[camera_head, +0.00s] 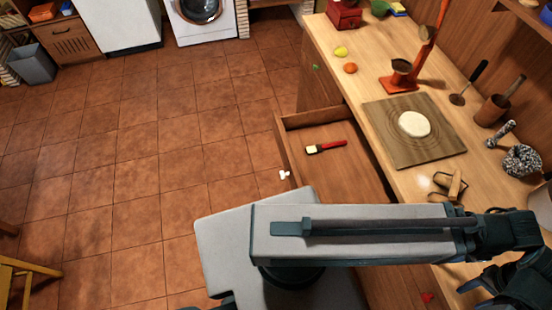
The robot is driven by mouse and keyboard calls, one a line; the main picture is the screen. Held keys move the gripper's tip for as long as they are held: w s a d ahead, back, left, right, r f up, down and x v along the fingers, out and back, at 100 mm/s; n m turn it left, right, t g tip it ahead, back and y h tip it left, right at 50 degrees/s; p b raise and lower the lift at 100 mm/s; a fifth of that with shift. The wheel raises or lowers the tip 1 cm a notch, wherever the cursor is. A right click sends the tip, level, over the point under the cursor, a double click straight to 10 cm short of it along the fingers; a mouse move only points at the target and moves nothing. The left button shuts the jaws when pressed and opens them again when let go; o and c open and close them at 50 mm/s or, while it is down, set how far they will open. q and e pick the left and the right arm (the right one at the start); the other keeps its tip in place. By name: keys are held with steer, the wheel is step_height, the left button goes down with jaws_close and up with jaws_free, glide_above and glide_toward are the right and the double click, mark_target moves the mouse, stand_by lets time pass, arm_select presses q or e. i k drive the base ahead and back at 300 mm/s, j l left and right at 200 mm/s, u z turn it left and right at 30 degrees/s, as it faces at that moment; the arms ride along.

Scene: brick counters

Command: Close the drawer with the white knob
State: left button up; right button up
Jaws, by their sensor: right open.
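The drawer (284,148) with the white knob (284,174) is pulled out from the wooden counter, toward the left of the picture. A brush with a red handle and pale bristles (326,147) lies inside it. My right arm crosses in front of the drawer's near end and hides part of it. My right gripper (478,287) is at the lower right, over the near part of the counter, away from the knob. It is open, and I see nothing between its fingers. My left gripper is not in view.
Drawers with a green knob (315,67) and a red knob (428,297) flank the open one. The counter holds a board (385,125) with dough (414,124), a red stand (399,85), a lemon (341,51) and a pestle cup (493,109). The tiled floor left of the drawer is clear.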

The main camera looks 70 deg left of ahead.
mark_target(351, 174)
steer(key=u, duration=1.65)
steer(key=i+j+u, duration=0.1)
steer(key=j, duration=0.3)
steer(key=i+j+u, duration=0.1)
steer(key=j, duration=0.25)
